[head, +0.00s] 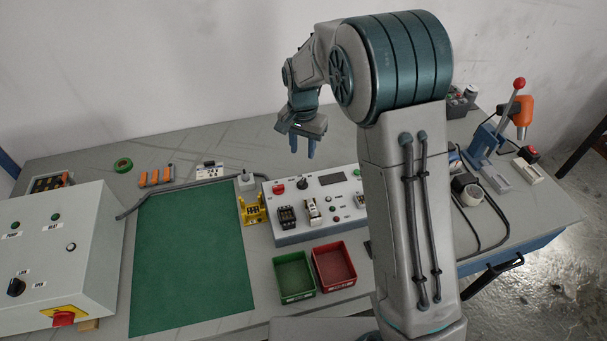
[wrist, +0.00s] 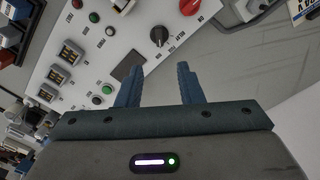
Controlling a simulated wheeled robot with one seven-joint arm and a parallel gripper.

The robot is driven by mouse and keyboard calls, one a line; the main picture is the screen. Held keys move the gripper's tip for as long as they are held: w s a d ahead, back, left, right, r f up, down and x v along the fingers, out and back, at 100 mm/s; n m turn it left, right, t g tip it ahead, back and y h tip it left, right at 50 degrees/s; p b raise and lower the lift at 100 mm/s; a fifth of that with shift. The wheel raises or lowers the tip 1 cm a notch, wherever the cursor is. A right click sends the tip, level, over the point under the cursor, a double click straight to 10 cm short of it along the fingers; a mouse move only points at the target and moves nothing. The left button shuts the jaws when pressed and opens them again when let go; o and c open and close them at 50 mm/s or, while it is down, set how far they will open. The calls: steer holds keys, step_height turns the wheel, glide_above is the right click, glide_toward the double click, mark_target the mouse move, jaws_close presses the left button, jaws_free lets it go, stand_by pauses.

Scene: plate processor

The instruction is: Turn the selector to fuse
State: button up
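The likely selector is a black knob (head: 303,183) on the top of a white control panel (head: 330,207). In the wrist view the black knob (wrist: 159,36) lies beyond and between my fingertips, with small labels around it that I cannot read. My gripper (head: 302,146) hangs over the back of the panel, above the knob and apart from it. In the wrist view my gripper (wrist: 158,78) is open, with two blue fingers spread and nothing between them.
A red knob (head: 278,188) sits left of the black one. The panel also carries a dark display (wrist: 129,64), buttons and sockets. Green (head: 295,291) and red (head: 347,280) bins stand in front. A grey cabinet (head: 70,255) with another black knob (head: 16,287) stands left.

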mark_target(303, 180)
step_height(303, 180, down, 11)
steer(key=shift+f+p, duration=0.2)
steer(key=shift+p, duration=0.8)
jaws_close()
